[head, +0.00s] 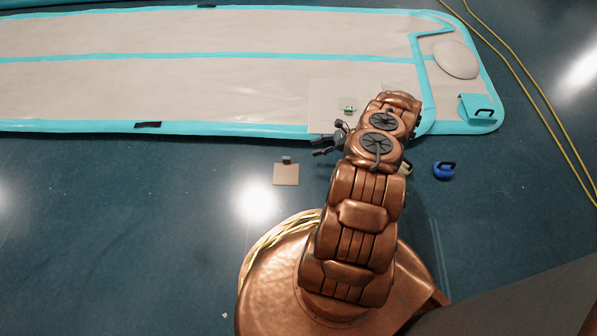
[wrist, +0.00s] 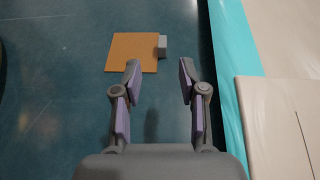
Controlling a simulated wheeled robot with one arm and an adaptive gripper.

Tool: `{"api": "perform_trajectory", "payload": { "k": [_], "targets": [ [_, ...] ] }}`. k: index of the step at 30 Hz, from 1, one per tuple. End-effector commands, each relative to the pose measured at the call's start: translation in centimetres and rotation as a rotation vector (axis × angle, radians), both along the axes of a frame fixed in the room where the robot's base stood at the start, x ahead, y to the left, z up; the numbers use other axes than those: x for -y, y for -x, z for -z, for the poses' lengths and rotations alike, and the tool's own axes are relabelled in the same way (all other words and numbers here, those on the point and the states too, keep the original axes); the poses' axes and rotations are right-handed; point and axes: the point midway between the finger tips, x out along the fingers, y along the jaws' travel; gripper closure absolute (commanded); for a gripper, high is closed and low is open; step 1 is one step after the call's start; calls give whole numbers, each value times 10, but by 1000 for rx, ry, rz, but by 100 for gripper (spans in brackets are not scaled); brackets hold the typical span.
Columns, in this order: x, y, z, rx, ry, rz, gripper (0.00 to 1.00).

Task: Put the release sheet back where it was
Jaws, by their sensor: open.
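A flat tan-orange square (head: 286,174) with a small grey block (head: 286,160) at one edge lies on the dark floor, left of my gripper. The square (wrist: 134,52) and its block (wrist: 162,45) also show in the wrist view, ahead of my fingertips. A pale flat sheet (head: 321,98) lies on the inflatable track, partly behind my arm; its edge shows at right in the wrist view (wrist: 265,105). I cannot tell for sure which of these is the release sheet. My gripper (head: 326,141) is open, with nothing between its fingers (wrist: 159,68), above the floor beside the track.
The grey track (head: 180,85) has turquoise edges and spans the back. A blue handled object (head: 444,170) stands right of my arm. A pale oval (head: 456,59) and yellow cords (head: 535,85) are at right. Floor at left is clear.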

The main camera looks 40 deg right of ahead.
Motion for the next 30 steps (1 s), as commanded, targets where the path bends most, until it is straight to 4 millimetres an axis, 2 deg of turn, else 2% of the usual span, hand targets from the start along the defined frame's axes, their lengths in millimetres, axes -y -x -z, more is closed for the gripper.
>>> {"api": "perform_trajectory", "payload": {
  "k": [1, 6, 15, 23, 30],
  "targets": [
    [-6, -10, -15, 10, 15, -33, 58],
    [-35, -33, -60, 34, 66, -158, 58],
    [-96, -56, -137, 77, 163, -387, 58],
    [-153, -57, -199, 118, 250, -590, 58],
    [-205, -42, -252, 161, 335, -781, 58]
  ]
}}
